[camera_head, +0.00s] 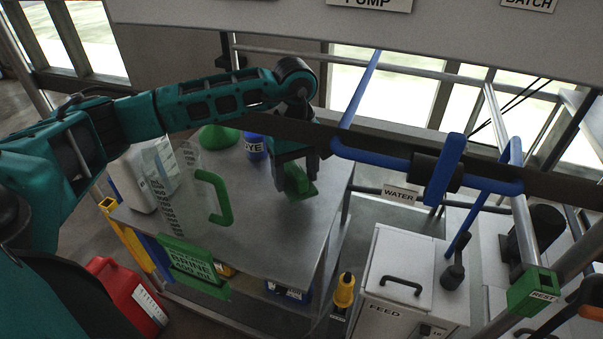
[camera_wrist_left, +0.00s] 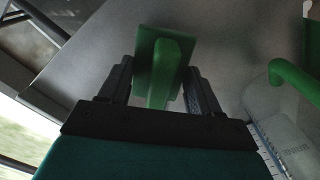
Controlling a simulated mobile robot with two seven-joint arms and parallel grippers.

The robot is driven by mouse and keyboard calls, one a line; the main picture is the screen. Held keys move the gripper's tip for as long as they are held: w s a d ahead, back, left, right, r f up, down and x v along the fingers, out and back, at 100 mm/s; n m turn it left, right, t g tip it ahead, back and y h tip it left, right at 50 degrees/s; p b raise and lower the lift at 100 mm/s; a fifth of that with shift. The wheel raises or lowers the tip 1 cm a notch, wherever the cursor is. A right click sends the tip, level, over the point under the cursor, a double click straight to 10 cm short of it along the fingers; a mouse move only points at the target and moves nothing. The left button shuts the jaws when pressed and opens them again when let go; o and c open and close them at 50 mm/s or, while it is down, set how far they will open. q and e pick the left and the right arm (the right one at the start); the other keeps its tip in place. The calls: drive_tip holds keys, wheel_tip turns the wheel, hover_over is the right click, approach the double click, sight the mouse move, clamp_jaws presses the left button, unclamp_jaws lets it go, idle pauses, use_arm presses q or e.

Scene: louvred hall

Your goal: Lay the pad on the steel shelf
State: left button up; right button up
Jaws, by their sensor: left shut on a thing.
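The pad (camera_head: 301,187) is a small green block with a raised green grip. My left gripper (camera_head: 293,167) is shut on it, over the grey top of the steel shelf (camera_head: 275,225). In the left wrist view the pad (camera_wrist_left: 158,50) sits between the two dark fingers (camera_wrist_left: 162,85), its flat plate towards the steel top. I cannot tell whether the pad touches the steel. My right gripper is not in view.
A clear graduated jug with a green handle (camera_head: 222,203) stands left of the pad. A blue dye container (camera_head: 254,148) and a green funnel-like item (camera_head: 219,137) are behind. A blue-handled rail (camera_head: 370,154) is right. Bare steel lies in front.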

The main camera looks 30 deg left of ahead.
sight(302, 173)
use_arm(q)
drive_tip(key=shift+w+a, duration=0.2)
drive_tip(key=shift+w, duration=0.65)
drive_tip(key=shift+w+a, duration=0.2)
drive_tip(key=shift+w, duration=0.6)
wheel_tip(302, 173, down, 3)
drive_tip(key=shift+r, duration=0.1)
drive_tip(key=shift+f, duration=0.35)
drive_tip(key=shift+f, duration=0.2)
drive_tip(key=o, duration=1)
drive_tip(key=shift+r, duration=0.1)
